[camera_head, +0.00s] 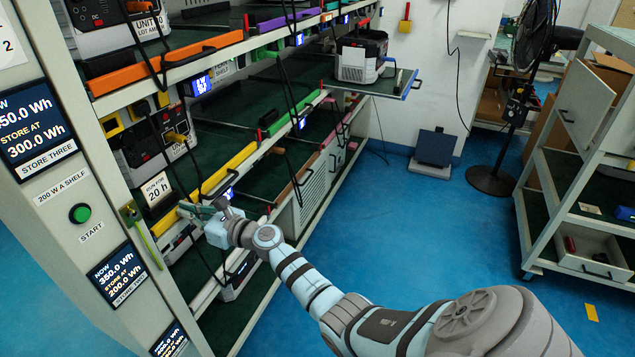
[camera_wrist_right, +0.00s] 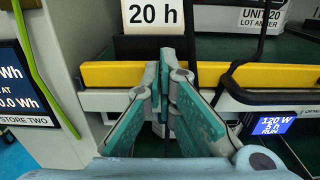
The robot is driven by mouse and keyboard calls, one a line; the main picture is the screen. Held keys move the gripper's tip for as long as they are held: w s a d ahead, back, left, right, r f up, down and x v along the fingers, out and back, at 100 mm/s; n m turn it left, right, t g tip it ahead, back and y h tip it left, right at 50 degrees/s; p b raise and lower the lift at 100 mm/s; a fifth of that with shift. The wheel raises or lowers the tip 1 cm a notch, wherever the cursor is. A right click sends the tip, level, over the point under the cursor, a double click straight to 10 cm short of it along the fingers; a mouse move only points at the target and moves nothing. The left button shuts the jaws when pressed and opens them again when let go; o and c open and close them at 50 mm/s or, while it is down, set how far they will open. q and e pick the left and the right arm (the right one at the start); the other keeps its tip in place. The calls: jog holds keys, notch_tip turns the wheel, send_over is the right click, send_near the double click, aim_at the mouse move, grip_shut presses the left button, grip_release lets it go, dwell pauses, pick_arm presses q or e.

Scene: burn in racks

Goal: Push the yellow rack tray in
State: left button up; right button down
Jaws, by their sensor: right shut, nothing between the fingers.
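The yellow rack tray shows its long yellow front edge (camera_head: 229,166) on the middle level of the rack at left. In the right wrist view the yellow edge (camera_wrist_right: 110,75) runs straight across, with its middle hidden behind my fingers. My right gripper (camera_head: 195,210) is at the near part of this edge. In the wrist view its teal fingertips (camera_wrist_right: 165,60) are together and empty, overlapping the yellow edge. I cannot tell whether they touch it. A unit with a "20 h" card (camera_head: 156,188) stands above the edge. My left gripper is not in view.
An orange-edged tray (camera_head: 165,65) is above, and a green-edged one (camera_head: 297,112) lies farther along. Dark cables hang before the shelves. A blue-edged tray (camera_head: 408,86) juts out at the far end. The blue floor (camera_head: 390,235) is open; a cart (camera_head: 545,200) stands right.

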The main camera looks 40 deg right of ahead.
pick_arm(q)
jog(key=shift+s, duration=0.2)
pick_arm(e)
jog(key=shift+r, duration=0.3)
pick_arm(q)
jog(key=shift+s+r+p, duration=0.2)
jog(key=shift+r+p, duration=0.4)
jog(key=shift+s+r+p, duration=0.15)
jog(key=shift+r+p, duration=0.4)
jog(key=shift+p, duration=0.05)
pick_arm(e)
jog(key=v, duration=1.4)
jog(key=shift+f, duration=0.3)
